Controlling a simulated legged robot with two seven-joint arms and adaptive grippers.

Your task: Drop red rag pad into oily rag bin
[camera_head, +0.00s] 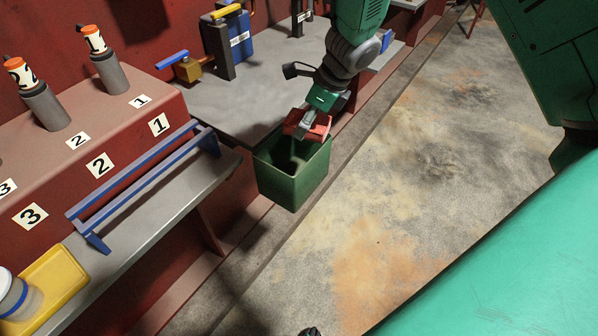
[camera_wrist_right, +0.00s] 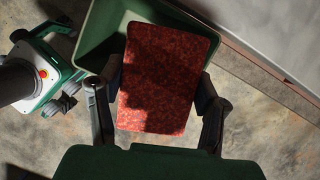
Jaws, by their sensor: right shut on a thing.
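The red rag pad (camera_head: 320,130) is held in my right gripper (camera_head: 305,129), over the open top of the green oily rag bin (camera_head: 296,184). In the right wrist view the pad (camera_wrist_right: 158,80) is a flat, speckled red rectangle with a finger on each long side. The bin (camera_wrist_right: 96,42) shows behind it, its inside partly hidden by the pad. In the head view the pad looks tilted near the rim; I cannot tell whether it touches. My left gripper cannot be made out.
The bin stands beside the end of a grey shelf (camera_head: 215,178) with a blue rail (camera_head: 140,185). A yellow tray (camera_head: 50,285) is at lower left. Numbered orange-topped cylinders (camera_head: 108,72) stand on the red block. Stained floor (camera_head: 400,220) is open to the right.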

